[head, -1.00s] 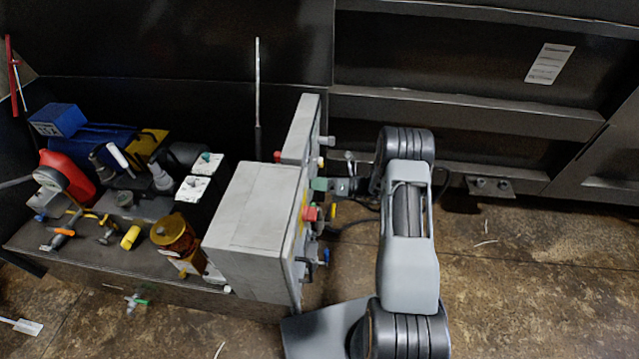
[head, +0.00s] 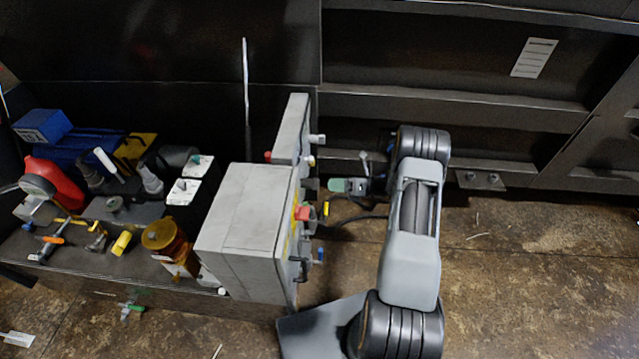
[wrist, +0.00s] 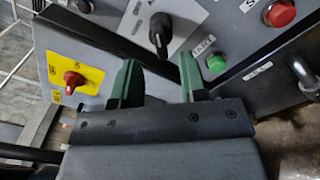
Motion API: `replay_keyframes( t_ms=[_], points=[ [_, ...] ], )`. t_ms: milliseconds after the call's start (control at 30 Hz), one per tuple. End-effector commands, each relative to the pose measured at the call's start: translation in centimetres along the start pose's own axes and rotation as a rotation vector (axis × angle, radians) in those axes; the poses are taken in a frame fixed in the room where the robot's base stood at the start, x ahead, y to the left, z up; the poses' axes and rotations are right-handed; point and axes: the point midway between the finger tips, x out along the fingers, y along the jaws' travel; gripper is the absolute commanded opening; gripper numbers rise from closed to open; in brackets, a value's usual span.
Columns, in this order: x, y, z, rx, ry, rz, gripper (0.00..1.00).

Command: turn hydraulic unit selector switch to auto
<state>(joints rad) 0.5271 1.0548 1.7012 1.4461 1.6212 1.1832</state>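A black selector switch (wrist: 160,32) sits on a light plate on the grey control panel in the wrist view. Its label is not readable, so its set position cannot be told. My gripper (wrist: 158,66) has two green fingers that stand apart with nothing between them. The switch lies beyond the fingertips, roughly in line with the gap. In the head view my gripper (head: 338,185) is to the right of the control box (head: 240,235), with a small gap to it. The black switch cannot be made out there.
A red rotary knob on a yellow plate (wrist: 85,66) is left of the fingers. A green button (wrist: 216,63) and a red button (wrist: 280,13) are on the right, near a metal padlock (wrist: 303,75). A cluttered bench (head: 75,265) stands left; the floor at right is clear.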

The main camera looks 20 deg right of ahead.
Motion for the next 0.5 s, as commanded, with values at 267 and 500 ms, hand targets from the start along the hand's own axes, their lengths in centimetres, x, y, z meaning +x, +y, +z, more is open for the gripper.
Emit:
replay_keyframes(
  t_ms=[267, 500],
  points=[
    [-4.4, -0.1, -0.1, 0.002, -0.001, -0.001, 0.39],
    [-5.9, 0.0, -0.1, 0.003, 0.000, 0.001, 0.39]
  ],
)
